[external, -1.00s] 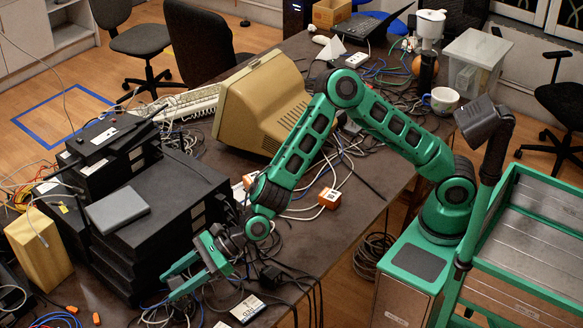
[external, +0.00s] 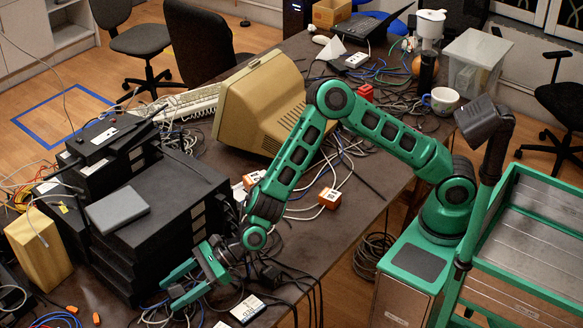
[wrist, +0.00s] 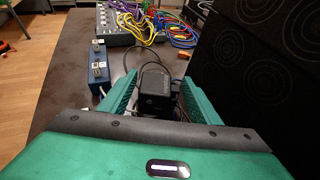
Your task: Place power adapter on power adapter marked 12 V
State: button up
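A black power adapter (wrist: 154,88) with a cord shows in the wrist view, between the two green fingers of my gripper (wrist: 158,98). The fingers stand apart, with a visible gap on the adapter's right side; contact on its left is unclear. In the external view my gripper (external: 172,293) is low over the table's front left, beside the black stack, with a small dark object (external: 177,291) between its fingers. Another black block (external: 270,273), perhaps an adapter, lies among cables right of it.
The stack of black boxes (external: 160,240) stands close beside my gripper. A blue box (wrist: 98,68) with labelled tops is left of the adapter in the wrist view, and a mixer-like device (wrist: 125,22) with coloured cables lies beyond. Loose cables cover the table's front edge.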

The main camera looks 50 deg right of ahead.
jog(key=shift+r, duration=0.15)
jog(key=v, duration=1.2)
dwell(0.4)
